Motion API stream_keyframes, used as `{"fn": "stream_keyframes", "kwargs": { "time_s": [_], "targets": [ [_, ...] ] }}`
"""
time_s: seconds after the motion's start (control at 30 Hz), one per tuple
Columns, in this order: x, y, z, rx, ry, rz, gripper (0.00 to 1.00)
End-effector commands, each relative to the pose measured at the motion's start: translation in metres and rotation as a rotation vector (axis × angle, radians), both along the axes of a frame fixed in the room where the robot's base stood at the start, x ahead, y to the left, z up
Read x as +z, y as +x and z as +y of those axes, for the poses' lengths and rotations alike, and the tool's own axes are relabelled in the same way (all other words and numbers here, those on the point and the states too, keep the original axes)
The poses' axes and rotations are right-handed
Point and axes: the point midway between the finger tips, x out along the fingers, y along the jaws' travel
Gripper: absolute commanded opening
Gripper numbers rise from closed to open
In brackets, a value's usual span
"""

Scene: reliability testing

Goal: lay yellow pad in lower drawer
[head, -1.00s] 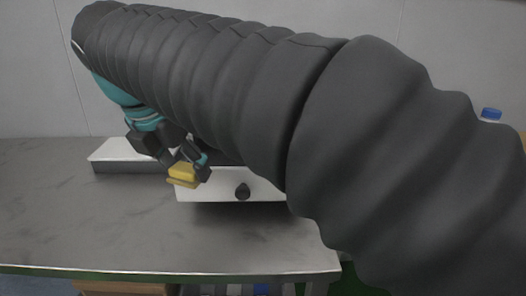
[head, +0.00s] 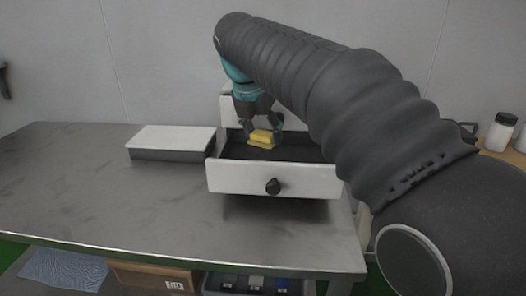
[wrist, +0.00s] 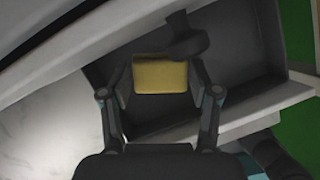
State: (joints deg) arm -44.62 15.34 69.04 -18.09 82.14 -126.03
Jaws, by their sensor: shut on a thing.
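My gripper (head: 262,130) points down and is shut on the yellow pad (head: 262,138). In the wrist view the pad (wrist: 160,73) sits between the two fingers. The lower drawer (head: 235,180) is pulled open, with a white front, a dark round knob (head: 273,186) and a dark interior. The pad is over the open drawer, near its back left part. I cannot tell whether it touches the drawer floor. In the wrist view the dark drawer interior (wrist: 235,85) lies around and below the pad. My arm hides the drawer's right back part.
A flat white-topped box (head: 172,138) stands on the grey table (head: 120,215) left of the drawer. Part of the white cabinet (head: 228,108) shows behind my gripper. A dark knob (wrist: 187,40) is close to the pad in the wrist view. White bottles (head: 500,132) stand far right.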

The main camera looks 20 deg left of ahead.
Motion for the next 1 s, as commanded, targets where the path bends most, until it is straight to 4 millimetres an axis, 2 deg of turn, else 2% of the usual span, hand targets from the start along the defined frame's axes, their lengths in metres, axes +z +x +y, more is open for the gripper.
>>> {"fn": "stream_keyframes", "kwargs": {
  "time_s": [0.1,0.3,0.53,0.9,0.93,1.0],
  "targets": [
    [-0.013,0.000,0.000,0.000,-0.001,0.000,0.32],
    [-0.023,-0.001,0.000,0.000,-0.001,0.001,0.32],
    [-0.051,-0.001,0.000,0.000,-0.001,0.001,0.32],
    [-0.054,-0.001,0.000,0.000,0.000,0.001,0.32],
    [-0.055,-0.001,0.000,0.000,0.000,0.000,0.64],
    [-0.054,-0.001,0.000,0.000,0.000,0.000,0.81]
  ]
}}
